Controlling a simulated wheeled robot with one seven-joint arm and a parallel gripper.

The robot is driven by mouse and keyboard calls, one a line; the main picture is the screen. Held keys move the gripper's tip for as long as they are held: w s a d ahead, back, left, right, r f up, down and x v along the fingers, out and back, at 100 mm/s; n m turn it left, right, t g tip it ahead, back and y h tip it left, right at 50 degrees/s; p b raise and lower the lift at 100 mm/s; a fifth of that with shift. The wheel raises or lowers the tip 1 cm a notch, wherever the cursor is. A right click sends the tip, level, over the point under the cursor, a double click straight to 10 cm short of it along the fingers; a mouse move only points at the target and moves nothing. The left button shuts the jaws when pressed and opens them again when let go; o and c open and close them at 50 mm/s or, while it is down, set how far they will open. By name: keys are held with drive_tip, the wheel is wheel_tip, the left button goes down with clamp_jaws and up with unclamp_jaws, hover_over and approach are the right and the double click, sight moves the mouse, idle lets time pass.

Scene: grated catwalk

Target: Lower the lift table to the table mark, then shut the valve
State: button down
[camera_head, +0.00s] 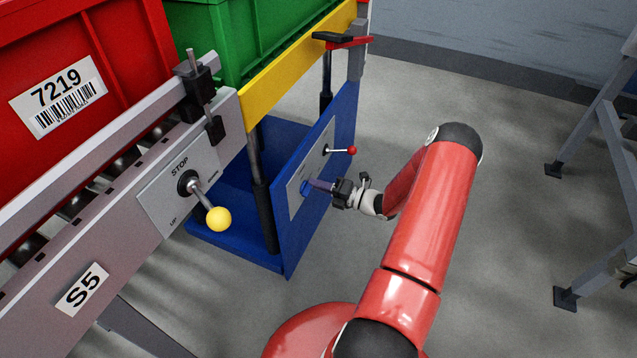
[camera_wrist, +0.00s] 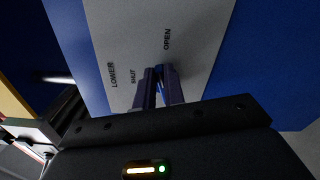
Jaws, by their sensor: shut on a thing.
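The lift table has a blue frame (camera_head: 318,205), dark posts and a yellow top beam (camera_head: 285,72). Its grey panel (camera_head: 297,196) faces my arm and also shows in the wrist view (camera_wrist: 205,25). The panel reads LOWER, SHUT and OPEN there. A blue valve handle (camera_head: 305,187) sits low on the panel. My gripper (camera_head: 316,185) is shut on this handle; in the wrist view the fingers (camera_wrist: 158,75) mostly hide it, with a blue sliver (camera_wrist: 160,88) between them. I cannot tell its exact angle. The table mark cannot be made out for certain.
A green crate (camera_head: 235,40) stands on the lift table. A lever with a red ball (camera_head: 352,150) juts out above my gripper. At left is a roller conveyor with a red crate (camera_head: 120,95) and a yellow-knobbed STOP lever (camera_head: 218,219). A grey stand (camera_head: 600,130) is at right; floor between is clear.

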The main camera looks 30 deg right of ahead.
drive_tip(key=shift+f+m, duration=0.1)
drive_tip(key=shift+m, duration=0.3)
drive_tip(key=c, duration=1.5)
unclamp_jaws()
drive_tip(key=v, duration=0.8)
drive_tip(key=shift+w, duration=0.1)
